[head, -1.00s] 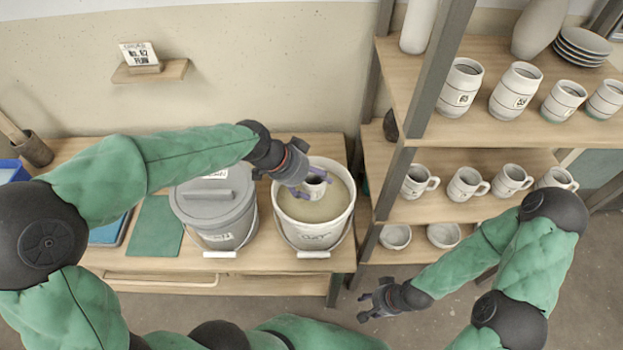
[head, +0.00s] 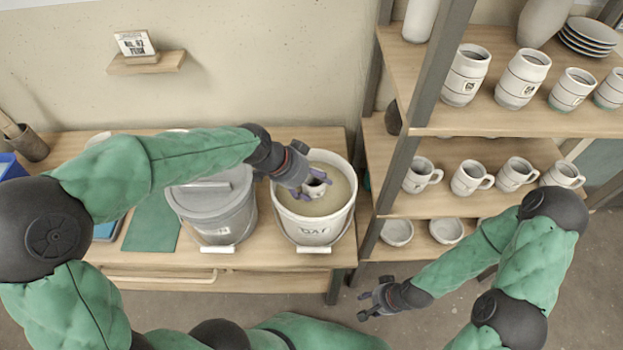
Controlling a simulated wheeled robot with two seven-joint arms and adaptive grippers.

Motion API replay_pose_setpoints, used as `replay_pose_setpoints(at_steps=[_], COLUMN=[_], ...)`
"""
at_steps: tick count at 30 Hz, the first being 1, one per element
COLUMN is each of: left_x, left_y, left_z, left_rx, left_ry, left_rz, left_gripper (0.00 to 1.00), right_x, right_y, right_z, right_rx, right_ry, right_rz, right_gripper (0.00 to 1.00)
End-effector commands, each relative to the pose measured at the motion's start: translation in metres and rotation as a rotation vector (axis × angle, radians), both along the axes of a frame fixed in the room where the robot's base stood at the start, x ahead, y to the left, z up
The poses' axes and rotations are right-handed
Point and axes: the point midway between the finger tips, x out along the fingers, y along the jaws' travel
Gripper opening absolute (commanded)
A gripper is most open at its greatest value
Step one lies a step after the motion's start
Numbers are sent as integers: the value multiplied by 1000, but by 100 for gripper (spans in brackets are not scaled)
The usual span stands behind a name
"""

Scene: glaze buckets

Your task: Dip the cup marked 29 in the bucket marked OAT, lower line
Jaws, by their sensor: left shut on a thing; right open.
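The open bucket (head: 314,231) reads OAT on its front and holds a beige glaze (head: 337,190). My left gripper (head: 313,184) is over the bucket's mouth, shut on a small cup (head: 316,188). The cup is upright in the bucket's opening, at or close above the glaze surface. I cannot tell how deep it sits. The fingers hide part of the cup, and its number and lines cannot be read. My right gripper (head: 370,301) is open and empty, low in front of the shelf.
A lidded grey bucket (head: 214,215) stands left of the open one. A green mat (head: 152,226) lies on the table. A shelf rack (head: 440,205) at right holds mugs, cups (head: 466,75), bowls and plates. A small sign (head: 135,44) stands on a wall ledge.

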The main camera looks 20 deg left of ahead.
Motion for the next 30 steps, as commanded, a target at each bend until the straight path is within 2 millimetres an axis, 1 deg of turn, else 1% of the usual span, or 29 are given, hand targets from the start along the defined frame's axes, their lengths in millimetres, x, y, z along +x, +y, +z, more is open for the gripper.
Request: replay_pose_setpoints(at_steps=[8, 30], left_x=[0, 1], left_y=[0, 0], left_z=[-6, -8], left_rx=[-1, -1], left_ry=[-1, -1], left_rz=[1, 1], left_gripper=[27, 27], right_x=[0, 0], right_y=[0, 0], right_z=[1, 0], right_rx=[0, 0], right_ry=[0, 0], right_rz=[0, 0], right_gripper=[45, 45])
